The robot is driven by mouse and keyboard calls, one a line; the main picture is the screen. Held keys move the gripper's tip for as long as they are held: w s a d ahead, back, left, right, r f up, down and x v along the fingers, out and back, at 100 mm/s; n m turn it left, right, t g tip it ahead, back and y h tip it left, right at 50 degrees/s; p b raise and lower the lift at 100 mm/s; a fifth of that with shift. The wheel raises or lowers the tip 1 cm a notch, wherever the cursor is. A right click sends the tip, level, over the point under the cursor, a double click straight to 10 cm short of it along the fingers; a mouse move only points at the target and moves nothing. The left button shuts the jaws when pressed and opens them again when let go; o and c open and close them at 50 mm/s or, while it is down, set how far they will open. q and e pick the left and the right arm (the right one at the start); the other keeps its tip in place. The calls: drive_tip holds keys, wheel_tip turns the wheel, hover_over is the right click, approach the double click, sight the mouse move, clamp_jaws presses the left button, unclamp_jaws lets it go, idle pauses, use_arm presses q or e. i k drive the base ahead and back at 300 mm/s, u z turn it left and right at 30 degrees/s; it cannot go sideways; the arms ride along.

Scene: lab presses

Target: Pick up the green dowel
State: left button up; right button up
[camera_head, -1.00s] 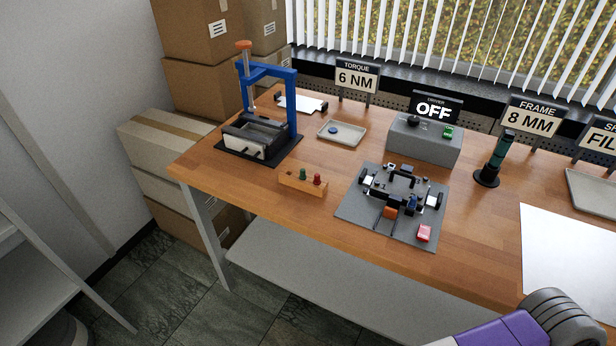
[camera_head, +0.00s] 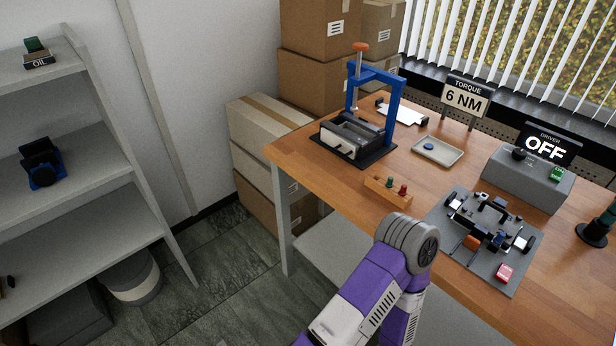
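The green dowel (camera_head: 390,182) stands upright in a small wooden block (camera_head: 377,190) near the front edge of the workbench. A red dowel (camera_head: 403,190) stands beside it at the block's right end. A purple and grey link of one of my arms rises from the bottom, just in front of the bench edge and below the block. Neither gripper shows in the view.
A blue press (camera_head: 385,95) stands behind the block. A shallow tray (camera_head: 455,158) holds a blue disc. A grey fixture plate (camera_head: 460,250) lies to the right, before the driver box (camera_head: 520,180). Shelves (camera_head: 90,215) stand left; floor (camera_head: 230,255) is open between.

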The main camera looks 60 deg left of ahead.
sight(390, 184)
drive_tip(key=u, duration=2.1)
